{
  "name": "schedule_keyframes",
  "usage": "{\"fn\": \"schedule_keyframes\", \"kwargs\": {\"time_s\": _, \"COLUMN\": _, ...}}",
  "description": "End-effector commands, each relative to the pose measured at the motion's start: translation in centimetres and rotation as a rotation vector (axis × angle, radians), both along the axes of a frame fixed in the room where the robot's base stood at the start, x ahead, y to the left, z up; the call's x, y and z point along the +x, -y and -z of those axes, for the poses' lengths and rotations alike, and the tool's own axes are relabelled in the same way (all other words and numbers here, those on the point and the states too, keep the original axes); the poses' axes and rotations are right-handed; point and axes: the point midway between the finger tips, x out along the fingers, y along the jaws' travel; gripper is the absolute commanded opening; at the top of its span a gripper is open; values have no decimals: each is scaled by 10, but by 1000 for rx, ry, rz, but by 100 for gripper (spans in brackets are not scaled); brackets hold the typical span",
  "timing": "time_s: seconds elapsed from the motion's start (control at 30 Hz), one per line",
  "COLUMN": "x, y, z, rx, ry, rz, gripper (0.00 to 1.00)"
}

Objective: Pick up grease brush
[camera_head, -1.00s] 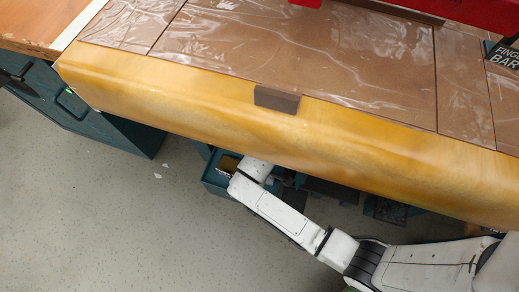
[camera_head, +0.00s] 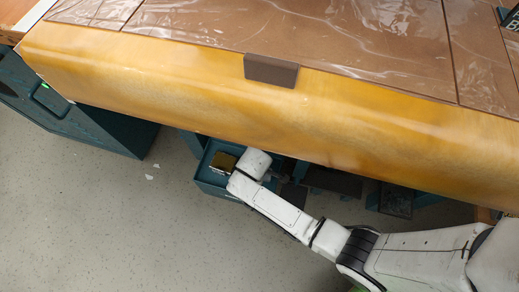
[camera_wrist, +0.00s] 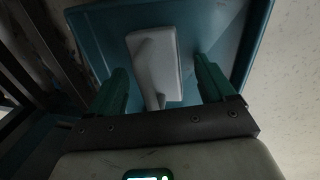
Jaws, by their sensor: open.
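A pale grey, block-shaped thing with a narrow handle, which looks like the grease brush (camera_wrist: 155,62), lies in a teal open drawer or tray (camera_wrist: 232,22) in the wrist view. My gripper (camera_wrist: 162,78) is open, with one green finger on each side of the brush. I cannot tell whether either finger touches it. In the head view the end of my arm reaches over the teal drawer (camera_head: 208,178) under the table edge. A yellow-brown item (camera_head: 222,161) shows in that drawer beside my wrist. I cannot tell whether it is the brush. My fingers are hidden there.
The table's rounded yellow front edge (camera_head: 180,95) overhangs the drawer closely. A teal cabinet (camera_head: 85,125) stands at the left. Dark trays (camera_head: 395,200) sit under the table to the right.

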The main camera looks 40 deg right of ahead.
Motion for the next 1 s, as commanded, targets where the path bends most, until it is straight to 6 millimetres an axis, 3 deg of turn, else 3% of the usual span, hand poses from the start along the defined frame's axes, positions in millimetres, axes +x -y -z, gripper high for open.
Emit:
{"fn": "schedule_keyframes", "kwargs": {"time_s": 0.1, "x": 0, "y": 0, "z": -1, "rx": 0, "ry": 0, "rz": 0, "gripper": 80}}
{"fn": "schedule_keyframes", "kwargs": {"time_s": 0.7, "x": 0, "y": 0, "z": -1, "rx": 0, "ry": 0, "rz": 0, "gripper": 22}}
{"fn": "schedule_keyframes", "kwargs": {"time_s": 1.0, "x": 0, "y": 0, "z": -3, "rx": 1, "ry": 1, "rz": 0, "gripper": 21}}
